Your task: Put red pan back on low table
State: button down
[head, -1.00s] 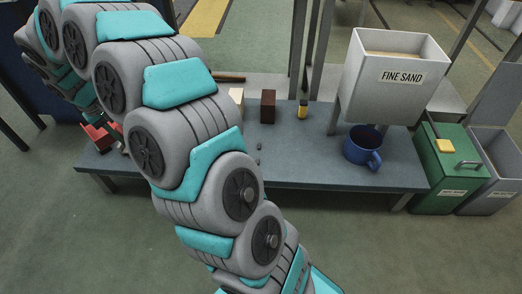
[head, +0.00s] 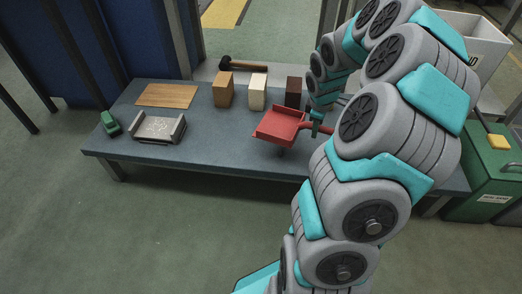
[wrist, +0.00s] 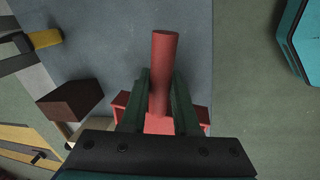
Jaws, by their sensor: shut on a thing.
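The red pan (head: 277,126) is a shallow square scoop with a round handle. My gripper (head: 316,124) is shut on that handle and holds the pan over the middle of the low table (head: 215,148). The pan looks slightly above the tabletop, but the exact gap cannot be told. In the wrist view the red handle (wrist: 164,48) stands between the two dark green fingers of my gripper (wrist: 162,85). The pan's scoop shows only partly there, behind the fingers. The table is long, low and grey-blue; my arm covers much of its right part.
On the table stand a tan block (head: 223,92), a cream block (head: 257,93) and a dark brown block (head: 293,90) behind the pan. A wooden board (head: 167,95), grey tray (head: 158,128) and green object (head: 109,123) lie left. A black-headed hammer (head: 240,66) lies behind. The left-centre front is clear.

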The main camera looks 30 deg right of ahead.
aim_at(294, 130)
jog(key=s+d+f+n+b, duration=0.3)
jog(key=s+d+f, duration=0.2)
jog(key=s, duration=0.1)
jog(key=shift+y, duration=0.3)
jog(key=w+a, duration=0.2)
jog(key=w, duration=0.2)
jog(key=w+a+f, duration=0.1)
jog(key=w+a, duration=0.2)
jog(key=w, duration=0.2)
jog(key=w+a+f, duration=0.1)
jog(key=w+a, duration=0.1)
jog(key=w, duration=0.2)
jog(key=shift+w+a, duration=0.3)
jog(key=shift+a, duration=0.1)
notch_tip(294, 130, down, 4)
jog(key=shift+r+b, duration=0.25)
jog(key=shift+b, duration=0.3)
jog(key=c, duration=0.7)
grip_release()
jog(key=shift+s, duration=0.1)
jog(key=shift+o, duration=0.2)
jog(key=shift+r, duration=0.15)
